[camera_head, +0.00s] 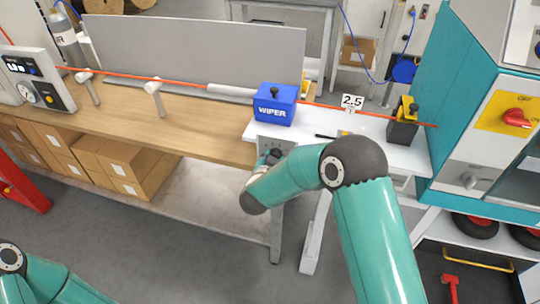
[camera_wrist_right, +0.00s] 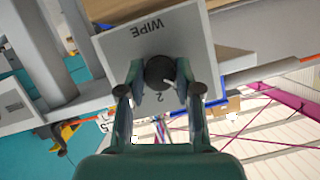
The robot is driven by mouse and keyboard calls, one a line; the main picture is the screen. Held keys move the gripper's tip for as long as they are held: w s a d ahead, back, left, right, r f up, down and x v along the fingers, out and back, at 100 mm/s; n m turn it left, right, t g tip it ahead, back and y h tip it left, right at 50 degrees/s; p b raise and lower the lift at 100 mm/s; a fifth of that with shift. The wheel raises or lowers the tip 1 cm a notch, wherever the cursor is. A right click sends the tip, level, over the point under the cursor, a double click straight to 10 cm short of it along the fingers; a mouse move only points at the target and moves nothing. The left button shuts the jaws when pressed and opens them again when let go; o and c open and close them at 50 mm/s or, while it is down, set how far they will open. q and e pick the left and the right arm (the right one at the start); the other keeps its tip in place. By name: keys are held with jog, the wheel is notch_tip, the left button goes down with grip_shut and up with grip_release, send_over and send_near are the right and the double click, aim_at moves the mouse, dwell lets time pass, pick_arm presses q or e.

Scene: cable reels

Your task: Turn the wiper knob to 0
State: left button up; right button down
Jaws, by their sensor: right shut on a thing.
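The wiper knob (camera_wrist_right: 160,72) is a round dark knob on a grey panel (camera_wrist_right: 190,40) lettered "WIPE", upside down in the right wrist view. A "2" shows on the panel beside the knob. A small pale mark shows on the knob's edge, pointing to the lower right. My right gripper (camera_wrist_right: 160,85) is shut on the knob, one finger on each side. In the head view the right gripper (camera_head: 272,158) is at the panel below the blue WIPER box (camera_head: 275,104), largely hidden by its own wrist. My left gripper is out of view; only part of that arm shows.
An orange cable (camera_head: 130,76) runs along the wooden bench (camera_head: 190,127) and through the blue box. A "2.5" sign (camera_head: 352,102) stands behind the white shelf (camera_head: 400,157). A teal cabinet (camera_head: 455,110) stands right. Cardboard boxes (camera_head: 125,165) sit under the bench.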

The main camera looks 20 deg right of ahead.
jog(key=shift+w+r+n+h+p, duration=0.2)
jog(key=shift+r+n+h+p, duration=0.25)
jog(key=shift+n+p, duration=0.3)
jog(key=c, duration=1)
grip_release()
jog(key=shift+o, duration=1.1)
jog(key=shift+f, duration=0.15)
jog(key=shift+f+g, duration=0.1)
jog(key=shift+g, duration=0.2)
jog(key=shift+s+a, duration=0.1)
